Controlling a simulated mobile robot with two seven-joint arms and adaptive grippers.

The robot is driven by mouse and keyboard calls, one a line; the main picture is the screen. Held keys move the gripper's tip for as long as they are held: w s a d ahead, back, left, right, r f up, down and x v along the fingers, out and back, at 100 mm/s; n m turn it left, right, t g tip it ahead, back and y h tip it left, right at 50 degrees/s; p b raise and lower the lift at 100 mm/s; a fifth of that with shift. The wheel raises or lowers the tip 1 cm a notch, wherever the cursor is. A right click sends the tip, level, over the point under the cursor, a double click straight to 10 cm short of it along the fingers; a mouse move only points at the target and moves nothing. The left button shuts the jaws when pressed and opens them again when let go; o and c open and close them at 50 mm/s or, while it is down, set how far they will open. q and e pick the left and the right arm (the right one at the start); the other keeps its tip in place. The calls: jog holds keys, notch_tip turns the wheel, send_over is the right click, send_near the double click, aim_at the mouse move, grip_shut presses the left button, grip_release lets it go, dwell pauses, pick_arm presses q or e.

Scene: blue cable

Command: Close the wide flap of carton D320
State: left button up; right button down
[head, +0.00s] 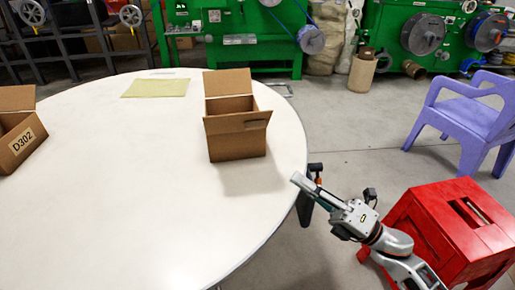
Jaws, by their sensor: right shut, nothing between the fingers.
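An open brown carton (237,140) stands upright on the white round table, right of the middle. One wide flap (228,82) stands up at its back. Another flap (237,122) hangs outward and down over the front, with a dark slot near its right end. No label shows on this carton, so I cannot read whether it is D320. My right gripper (299,181) is shut and empty at the table's right edge, to the right of the carton and apart from it. My left gripper is not in view.
A carton labelled D302 (18,138) stands at the table's left edge. A yellowish sheet (156,88) lies at the back of the white table (110,220). A red box-like stool (450,225) and a purple chair (470,115) stand to the right. The table's front is clear.

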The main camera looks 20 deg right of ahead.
aim_at(250, 128)
jog(key=shift+w+d+r+p+x, duration=0.15)
jog(key=shift+d+r+p+x, duration=0.2)
jog(key=shift+x, duration=1.75)
jog(key=shift+w+d+r+p+x, duration=0.15)
jog(key=shift+d+x, duration=0.25)
jog(key=shift+x, duration=1.75)
jog(key=shift+w+d+r+p+x, duration=0.2)
jog(key=shift+d+r+x, duration=0.15)
jog(key=shift+x, duration=1.75)
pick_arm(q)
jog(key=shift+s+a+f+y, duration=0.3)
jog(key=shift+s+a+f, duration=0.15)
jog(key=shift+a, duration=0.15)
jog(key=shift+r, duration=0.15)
